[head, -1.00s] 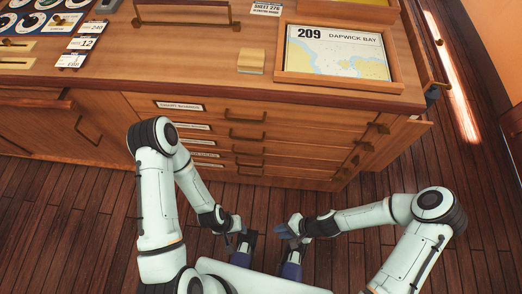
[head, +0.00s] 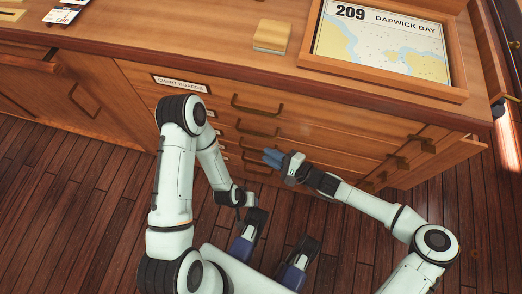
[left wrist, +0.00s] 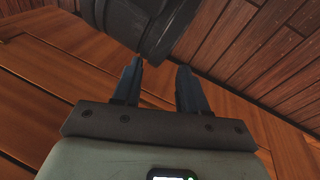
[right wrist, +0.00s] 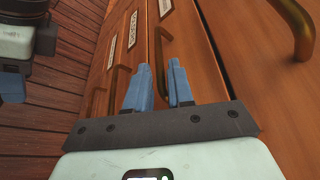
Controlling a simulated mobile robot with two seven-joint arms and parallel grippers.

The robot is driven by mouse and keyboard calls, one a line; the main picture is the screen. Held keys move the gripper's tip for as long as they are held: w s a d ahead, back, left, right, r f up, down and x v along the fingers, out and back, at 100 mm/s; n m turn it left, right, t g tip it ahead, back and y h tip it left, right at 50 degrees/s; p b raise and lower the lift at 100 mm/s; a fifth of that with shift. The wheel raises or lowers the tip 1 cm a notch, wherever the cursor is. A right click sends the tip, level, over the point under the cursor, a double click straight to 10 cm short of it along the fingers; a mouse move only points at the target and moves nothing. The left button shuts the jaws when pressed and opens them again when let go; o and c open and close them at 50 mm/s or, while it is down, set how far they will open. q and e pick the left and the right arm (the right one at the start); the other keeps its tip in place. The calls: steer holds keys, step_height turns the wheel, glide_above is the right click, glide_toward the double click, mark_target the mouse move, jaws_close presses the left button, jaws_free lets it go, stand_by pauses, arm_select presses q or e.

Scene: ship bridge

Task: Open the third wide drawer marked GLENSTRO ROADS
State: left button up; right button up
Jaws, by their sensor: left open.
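The wide drawers form a stack in the wooden chest front, each with a brass pull and label; all look shut. The top one's label (head: 180,84) reads CHART BOARDS. The lower labels are too small or partly hidden by my left arm, so I cannot read GLENSTRO ROADS. My right gripper (head: 272,157) is at the lower pulls, just below the second pull (head: 259,131). My left gripper (left wrist: 159,65) is open and empty, low before the chest.
The chest top holds a framed chart marked 209 DAPWICK BAY (head: 382,45) and a yellowish block (head: 272,37). Narrower drawers with pulls (head: 428,143) are at the right. The plank floor (head: 85,215) is clear at left.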

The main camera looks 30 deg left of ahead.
mark_target(260, 151)
arm_select(q)
steer(key=shift+w+a+f+t+b, duration=0.2)
steer(key=shift+w+a+f, duration=0.1)
steer(key=shift+w, duration=0.15)
steer(key=shift+w+a+f+t+b, duration=0.15)
steer(key=shift+w+f+b, duration=0.1)
steer(key=shift+w, duration=0.15)
arm_select(e)
steer(key=shift+x, duration=2.25)
steer(key=shift+c, duration=0.3)
jaws_close()
arm_select(q)
steer(key=shift+s, duration=0.1)
arm_select(e)
steer(key=shift+d, duration=0.1)
